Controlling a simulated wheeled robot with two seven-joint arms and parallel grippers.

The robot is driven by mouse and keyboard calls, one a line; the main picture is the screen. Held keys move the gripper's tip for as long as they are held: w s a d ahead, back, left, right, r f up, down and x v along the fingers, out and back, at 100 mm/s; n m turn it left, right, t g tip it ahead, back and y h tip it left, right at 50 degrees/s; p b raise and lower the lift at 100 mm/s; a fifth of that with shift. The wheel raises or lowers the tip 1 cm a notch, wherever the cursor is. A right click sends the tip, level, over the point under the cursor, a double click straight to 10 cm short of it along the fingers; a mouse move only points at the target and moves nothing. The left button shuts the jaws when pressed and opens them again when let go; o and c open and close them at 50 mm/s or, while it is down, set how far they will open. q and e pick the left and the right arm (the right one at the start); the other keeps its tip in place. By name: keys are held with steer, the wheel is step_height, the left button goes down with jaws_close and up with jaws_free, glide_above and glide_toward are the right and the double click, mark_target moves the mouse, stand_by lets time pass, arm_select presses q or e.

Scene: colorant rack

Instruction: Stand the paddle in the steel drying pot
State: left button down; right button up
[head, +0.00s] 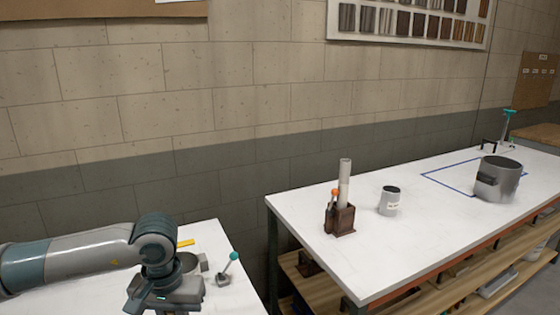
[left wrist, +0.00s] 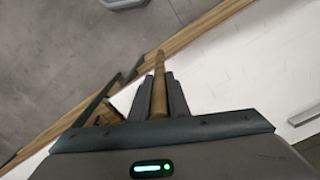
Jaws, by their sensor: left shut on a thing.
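My left gripper (head: 165,296) is at the lower left of the head view, over the near white table. In the left wrist view its fingers (left wrist: 160,97) are shut on a brown wooden stick, the paddle (left wrist: 159,72), which points away from the gripper. The paddle cannot be made out in the head view. I cannot tell which is the drying pot. My right gripper is not in view.
A brown holder (head: 341,220) with a pale tube and an orange-topped tool stands on the far table (head: 375,245). A blue outline (head: 447,187) is marked near the large pot. Close to my left gripper are a round grey container (head: 188,262) and a teal-knobbed lever (head: 228,267).

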arm_select(q)
steer(key=s+f, duration=0.5)
steer(key=f, duration=0.3)
steer(key=s+f, duration=0.5)
steer(key=f, duration=0.3)
steer(key=shift+f, duration=0.15)
steer(key=shift+f, duration=0.1)
steer(key=shift+f, duration=0.1)
